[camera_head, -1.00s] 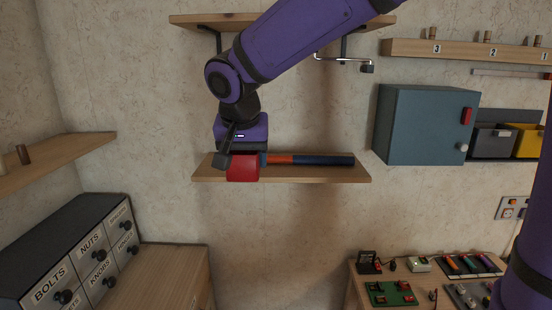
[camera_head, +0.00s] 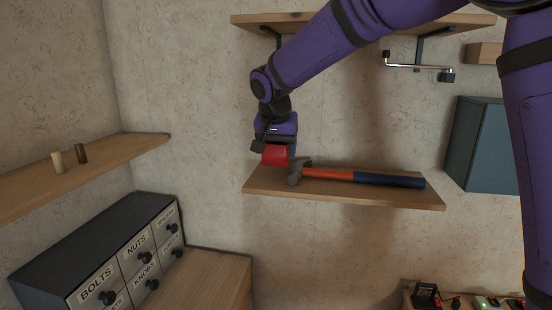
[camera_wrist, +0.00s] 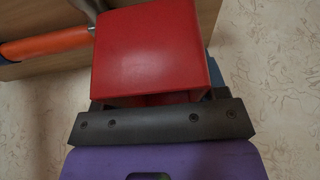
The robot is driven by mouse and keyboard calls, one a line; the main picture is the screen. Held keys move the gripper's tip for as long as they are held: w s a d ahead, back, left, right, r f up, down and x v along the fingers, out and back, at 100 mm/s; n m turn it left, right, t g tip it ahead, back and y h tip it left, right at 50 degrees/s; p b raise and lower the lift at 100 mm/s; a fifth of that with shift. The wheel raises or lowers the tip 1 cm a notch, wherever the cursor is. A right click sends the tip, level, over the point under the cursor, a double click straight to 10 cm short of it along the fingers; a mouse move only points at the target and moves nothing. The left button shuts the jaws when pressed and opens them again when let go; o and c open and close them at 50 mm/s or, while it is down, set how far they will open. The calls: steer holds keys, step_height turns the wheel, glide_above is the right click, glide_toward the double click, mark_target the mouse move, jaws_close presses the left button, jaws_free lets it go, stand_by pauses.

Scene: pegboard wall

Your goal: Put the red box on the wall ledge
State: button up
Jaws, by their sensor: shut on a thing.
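The red box (camera_head: 275,155) is held in my gripper (camera_head: 273,148). In the head view it appears over the left part of the middle wall ledge (camera_head: 345,196), left of the hammer (camera_head: 330,174) lying there. A gap to the ledge cannot be judged exactly, but the box looks raised above it. In the wrist view the red box (camera_wrist: 155,50) fills the space before my gripper's dark finger bar (camera_wrist: 160,122), hiding the fingertips. Part of the hammer (camera_wrist: 45,42) and ledge (camera_wrist: 40,66) show at upper left.
A left wall shelf (camera_head: 110,152) holds two small pegs (camera_head: 70,158), with bare wood toward its right end. Below it is a labelled drawer cabinet (camera_head: 120,250). An upper shelf (camera_head: 450,22) and a blue-grey cabinet (camera_head: 487,145) are on the wall.

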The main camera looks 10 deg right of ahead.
steer(key=shift+w+a+f, duration=0.1)
steer(key=shift+w+a, duration=0.05)
steer(key=shift+w, duration=0.55)
steer(key=shift+w+a+f, duration=0.1)
steer(key=shift+w, duration=0.55)
steer(key=shift+w+f, duration=0.1)
steer(key=shift+f, duration=1.6)
steer(key=shift+f, duration=0.15)
steer(key=o, duration=0.6)
steer(key=shift+o, duration=0.2)
steer(key=v, duration=0.5)
steer(key=s+a, duration=0.3)
steer(key=s, duration=0.8)
steer(key=shift+s+a, duration=0.25)
steer(key=shift+a, duration=0.15)
steer(key=shift+d, duration=0.1)
